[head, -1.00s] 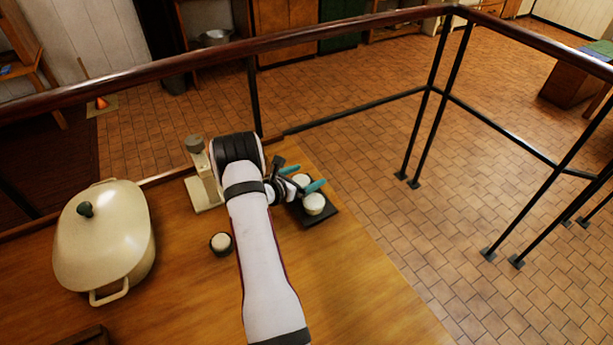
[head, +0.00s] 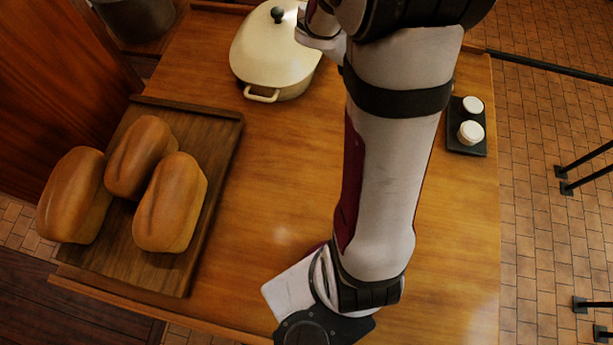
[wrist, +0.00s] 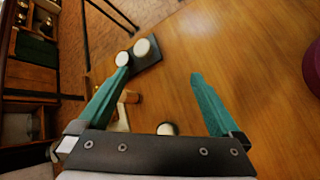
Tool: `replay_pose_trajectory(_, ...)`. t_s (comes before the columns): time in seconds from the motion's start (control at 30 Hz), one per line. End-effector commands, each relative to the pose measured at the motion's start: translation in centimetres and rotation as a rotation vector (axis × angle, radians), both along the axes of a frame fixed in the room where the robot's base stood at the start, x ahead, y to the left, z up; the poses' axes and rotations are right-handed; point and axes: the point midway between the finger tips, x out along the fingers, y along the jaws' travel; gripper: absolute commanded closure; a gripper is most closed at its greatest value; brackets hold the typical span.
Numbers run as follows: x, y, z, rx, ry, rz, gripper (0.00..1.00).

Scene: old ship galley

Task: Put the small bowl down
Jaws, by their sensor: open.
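My gripper (wrist: 159,74) is open in the wrist view, with nothing between its teal fingers. A dark tray (wrist: 151,62) lies beyond the fingertips and holds two small, round, white-topped pieces, a larger one (wrist: 145,49) and a smaller one (wrist: 122,59). In the head view the tray (head: 481,148) is at the right of the table, with the two pieces (head: 473,104) (head: 471,132) on it. I cannot tell which is the small bowl. A further small white-topped round piece (wrist: 166,129) stands near the gripper base, partly hidden. My gripper's fingers are hidden in the head view.
A cream lidded pot (head: 272,60) stands at the back of the wooden table (head: 270,200). A wooden board (head: 205,215) with three loaves (head: 170,205) lies at the left. A beige object (wrist: 122,117) shows beside the left finger. The table's middle is mostly clear.

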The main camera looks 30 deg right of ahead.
Motion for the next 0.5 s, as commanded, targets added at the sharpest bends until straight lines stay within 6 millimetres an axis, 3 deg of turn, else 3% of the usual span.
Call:
replay_pose_trajectory(0.03, -0.4, 4.7, 1.2, 0.042, -0.154, -0.100, 0.00)
replay_pose_trajectory(0.1, -1.5, 12.1, 1.8, 0.161, -0.360, -0.277, 0.00)
replay_pose_trajectory(0.2, -3.0, 21.1, 2.3, 0.370, -0.550, -0.488, 0.00)
replay_pose_trajectory(0.23, -3.5, 23.2, 2.4, 0.427, -0.581, -0.537, 0.00)
replay_pose_trajectory(0.33, -4.5, 27.7, 2.9, 0.565, -0.634, -0.647, 0.00)
replay_pose_trajectory(0.4, -4.8, 29.0, 3.1, 0.608, -0.644, -0.682, 0.00)
replay_pose_trajectory(0.5, -4.9, 29.3, 3.2, 0.619, -0.644, -0.693, 0.00)
